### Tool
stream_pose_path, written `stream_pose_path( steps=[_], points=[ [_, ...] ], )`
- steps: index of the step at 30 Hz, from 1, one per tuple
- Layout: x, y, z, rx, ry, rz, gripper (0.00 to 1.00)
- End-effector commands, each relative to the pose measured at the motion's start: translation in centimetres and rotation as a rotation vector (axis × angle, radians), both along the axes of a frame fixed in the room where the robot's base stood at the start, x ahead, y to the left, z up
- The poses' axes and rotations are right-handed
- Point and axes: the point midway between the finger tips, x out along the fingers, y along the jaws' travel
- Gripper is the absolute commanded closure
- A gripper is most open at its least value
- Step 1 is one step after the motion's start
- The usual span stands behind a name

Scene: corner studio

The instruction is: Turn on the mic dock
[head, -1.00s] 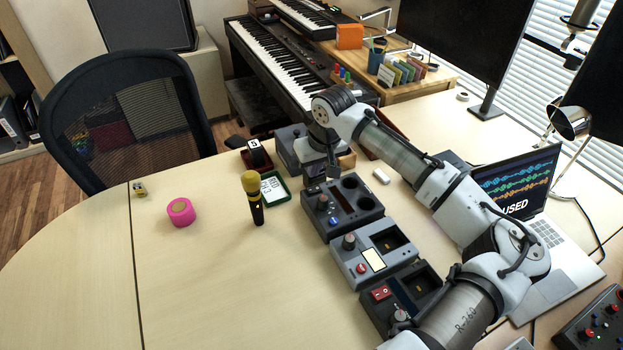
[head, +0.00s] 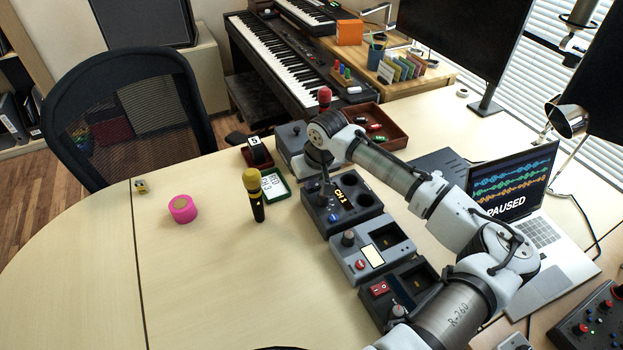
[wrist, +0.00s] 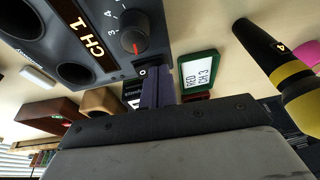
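The mic dock (head: 362,205) is a dark grey box with two round wells and an amber lit "CH 1" display (head: 340,196). In the wrist view the dock (wrist: 28,70) fills the upper left. Its black knob (wrist: 132,38) has a red pointer and a number scale around it. My gripper (head: 325,192) points down over the dock's left end and hides the knob in the head view. In the wrist view my gripper's two fingers (wrist: 156,72) are together and empty, their tips close below the knob; I cannot tell if they touch it.
A yellow microphone (head: 252,195) stands upright left of the dock, near a green-framed card (head: 275,187) reading "RED CH 3". Two other grey units (head: 372,248) (head: 412,287) stand in front. A laptop (head: 514,190) reads "PAUSED".

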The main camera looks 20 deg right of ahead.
Motion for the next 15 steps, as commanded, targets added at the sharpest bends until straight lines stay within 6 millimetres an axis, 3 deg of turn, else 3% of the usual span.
stream_pose_path(
  steps=[15],
  points=[
    [0.2,-1.2,0.3,-0.001,0.002,-0.002,1.0]
  ],
)
